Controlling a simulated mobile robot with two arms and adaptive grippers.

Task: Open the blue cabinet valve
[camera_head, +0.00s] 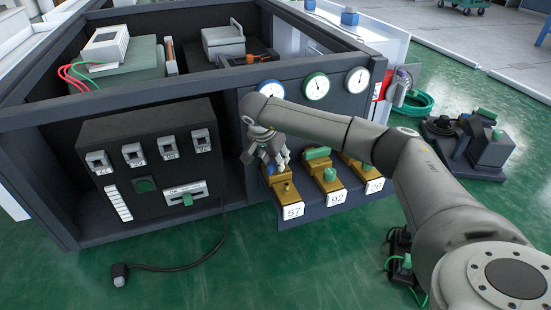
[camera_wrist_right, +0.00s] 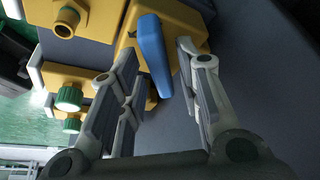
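The blue valve handle (camera_wrist_right: 153,52) is a long bar on a yellow valve body (camera_wrist_right: 190,22) in the right wrist view. In the head view its yellow body (camera_head: 283,191), above the label 57, shows below my gripper, and the handle is mostly hidden. My right gripper (camera_head: 273,162) reaches in from the right and points down at this valve. In the wrist view the right gripper's fingers (camera_wrist_right: 158,62) are apart, one on each side of the blue handle, with visible gaps. My left gripper is out of view.
Two more yellow valves with green handles (camera_head: 329,175) stand to the right on the same ledge. Three gauges (camera_head: 316,86) with blue, green and white rims sit above. A dark control box (camera_head: 150,160) is at left. A cable plug (camera_head: 119,273) lies on the green floor.

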